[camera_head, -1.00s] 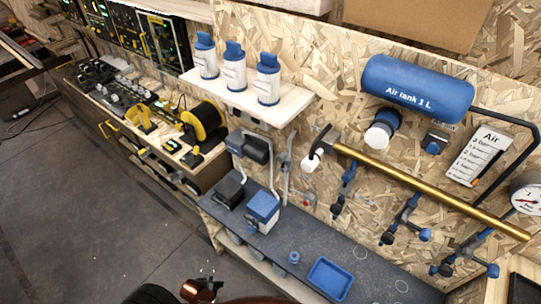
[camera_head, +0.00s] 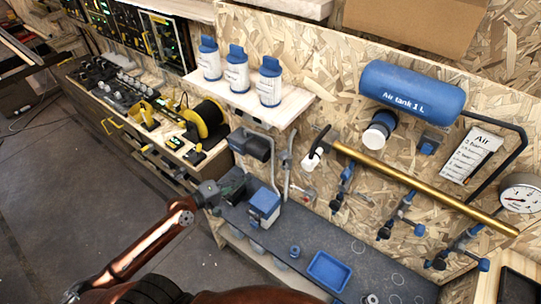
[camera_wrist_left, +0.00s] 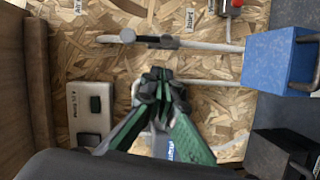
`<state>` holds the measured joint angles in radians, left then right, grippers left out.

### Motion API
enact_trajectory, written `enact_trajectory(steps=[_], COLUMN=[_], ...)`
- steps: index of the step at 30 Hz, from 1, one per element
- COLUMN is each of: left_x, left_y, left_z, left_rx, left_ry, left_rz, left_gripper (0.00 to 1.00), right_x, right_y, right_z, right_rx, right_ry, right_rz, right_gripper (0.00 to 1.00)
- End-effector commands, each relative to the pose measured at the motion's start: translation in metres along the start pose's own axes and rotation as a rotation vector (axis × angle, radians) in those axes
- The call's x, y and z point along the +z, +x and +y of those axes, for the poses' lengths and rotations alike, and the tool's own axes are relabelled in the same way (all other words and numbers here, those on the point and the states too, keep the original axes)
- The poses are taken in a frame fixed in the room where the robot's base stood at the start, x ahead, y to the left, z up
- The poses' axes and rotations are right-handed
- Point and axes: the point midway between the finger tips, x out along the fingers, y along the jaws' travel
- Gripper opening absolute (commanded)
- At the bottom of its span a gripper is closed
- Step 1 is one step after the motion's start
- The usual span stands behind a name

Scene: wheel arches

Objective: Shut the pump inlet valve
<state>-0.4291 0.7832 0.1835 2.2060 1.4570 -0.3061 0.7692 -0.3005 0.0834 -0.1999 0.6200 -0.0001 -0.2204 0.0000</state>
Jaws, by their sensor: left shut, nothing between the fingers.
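My left gripper (camera_head: 232,184) is shut and empty, over the left end of the dark bench, in front of the dark box there. In the left wrist view its closed green-and-black fingertips (camera_wrist_left: 160,76) point at the chipboard wall, overlapping a pale pipe. A pipe fitting with a grey round end (camera_wrist_left: 127,36), perhaps the inlet valve, lies just above the fingertips in that view, apart from them. Its label (camera_wrist_left: 190,19) is too small to read surely. The blue pump box (camera_head: 264,206) stands on the bench; a blue box also shows in the left wrist view (camera_wrist_left: 273,62). My right gripper is out of view.
A red-handled fitting (camera_head: 308,194) is on the wall right of the blue box. A blue tray (camera_head: 329,271) lies on the bench. A shelf (camera_head: 245,100) with three blue-capped bottles is above. A brass pipe (camera_head: 420,184) with blue valves runs along the wall.

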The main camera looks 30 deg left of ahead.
Motion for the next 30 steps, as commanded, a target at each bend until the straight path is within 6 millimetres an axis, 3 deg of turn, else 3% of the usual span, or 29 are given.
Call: enact_trajectory(steps=[3,7,14,26,30], left_x=[-0.029,-0.042,-0.046,-0.05,-0.033], left_y=[0.001,0.003,0.027,0.104,0.105], left_z=[0.029,0.042,0.051,0.058,0.06], left_rx=[0.076,0.113,0.119,0.118,0.116], left_ry=[-0.112,-0.167,-0.171,-0.172,-0.173], left_rz=[0.047,0.071,0.072,0.072,0.072], left_gripper=[0.0,0.0,0.0,0.0,0.0], right_x=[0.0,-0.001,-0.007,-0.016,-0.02], right_y=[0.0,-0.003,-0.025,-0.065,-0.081], right_z=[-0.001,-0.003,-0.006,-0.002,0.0], right_rx=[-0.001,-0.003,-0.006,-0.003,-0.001], right_ry=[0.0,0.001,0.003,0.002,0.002], right_rz=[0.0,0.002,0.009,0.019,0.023], right_gripper=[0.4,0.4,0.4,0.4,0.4])
